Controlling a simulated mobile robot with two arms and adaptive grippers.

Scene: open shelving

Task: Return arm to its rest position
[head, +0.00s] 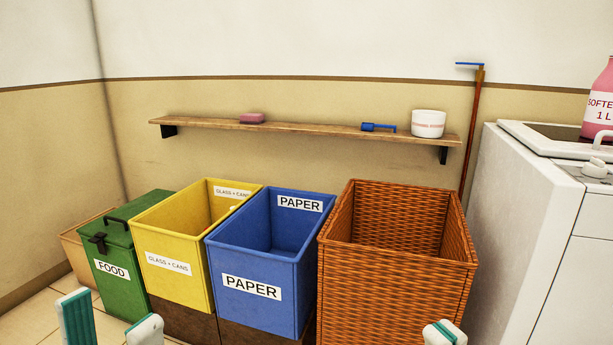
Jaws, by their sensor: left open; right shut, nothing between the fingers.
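My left gripper (110,322) is at the bottom left of the head view, with two pale fingers with teal pads standing apart. It is open, and nothing shows between the fingers. It is in front of the green food bin (122,235). My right gripper (445,332) is at the bottom right, in front of the wicker basket (395,290). Only its pale, teal-edged fingertips show, close together, and it is shut with nothing held. The rest of both arms is out of the frame.
A yellow bin (175,275) and a blue paper bin (255,295) stand between the green bin and the basket. A wall shelf (310,128) holds a pink block (252,118), a blue tool (378,127) and a white tub (428,123). A white washing machine (515,210) stands right.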

